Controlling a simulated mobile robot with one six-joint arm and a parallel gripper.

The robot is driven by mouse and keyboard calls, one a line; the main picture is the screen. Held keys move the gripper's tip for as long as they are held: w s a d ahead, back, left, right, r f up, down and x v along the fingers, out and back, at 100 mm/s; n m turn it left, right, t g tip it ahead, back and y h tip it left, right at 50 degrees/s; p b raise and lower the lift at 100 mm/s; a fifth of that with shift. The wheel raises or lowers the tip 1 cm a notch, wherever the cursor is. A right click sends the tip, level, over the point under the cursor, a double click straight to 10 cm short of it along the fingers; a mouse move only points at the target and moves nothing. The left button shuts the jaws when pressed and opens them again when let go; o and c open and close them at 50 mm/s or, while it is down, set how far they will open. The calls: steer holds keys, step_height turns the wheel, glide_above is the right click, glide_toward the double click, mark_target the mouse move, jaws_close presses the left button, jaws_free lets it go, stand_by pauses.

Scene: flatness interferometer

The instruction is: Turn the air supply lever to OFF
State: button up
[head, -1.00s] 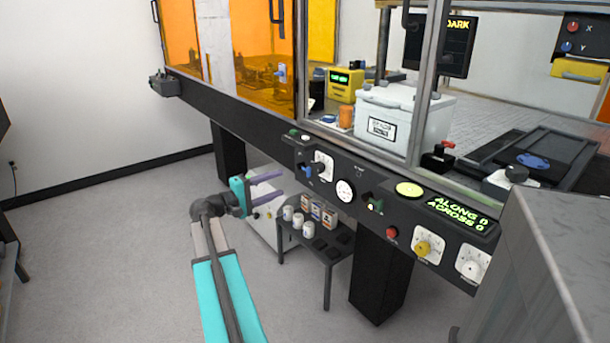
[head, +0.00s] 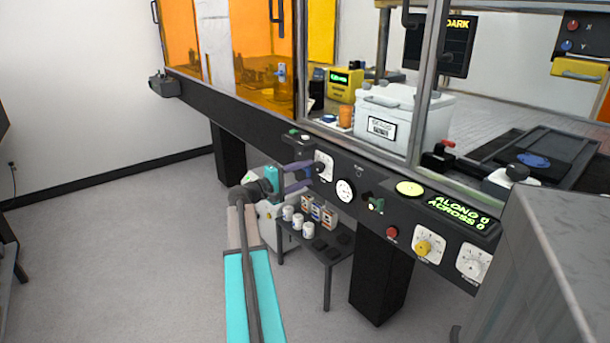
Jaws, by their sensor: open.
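The front control rail (head: 265,137) carries a white dial plate (head: 326,159) with a dark knob (head: 319,169) near its middle. A small blue lever sat just left of this plate; it is now mostly hidden behind or between my fingers, so its angle cannot be told. No air supply or OFF lettering is readable. My gripper (head: 308,175), with purple fingers and a teal body, is open. Its fingertips are at the rail, at the left edge of the dial plate. Whether they touch the lever cannot be told.
Right along the rail are a round gauge (head: 345,190), a green switch (head: 376,205), a red button (head: 392,232) and a yellow knob (head: 423,247). Below stands a low table (head: 328,260) with small containers. A grey cabinet (head: 545,260) blocks the near right.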

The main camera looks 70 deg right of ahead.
steer(key=shift+s+d, duration=0.1)
steer(key=shift+d, duration=0.05)
steer(key=c, duration=1)
steer(key=shift+d, duration=0.15)
steer(key=shift+c, duration=0.2)
steer(key=shift+f, duration=0.1)
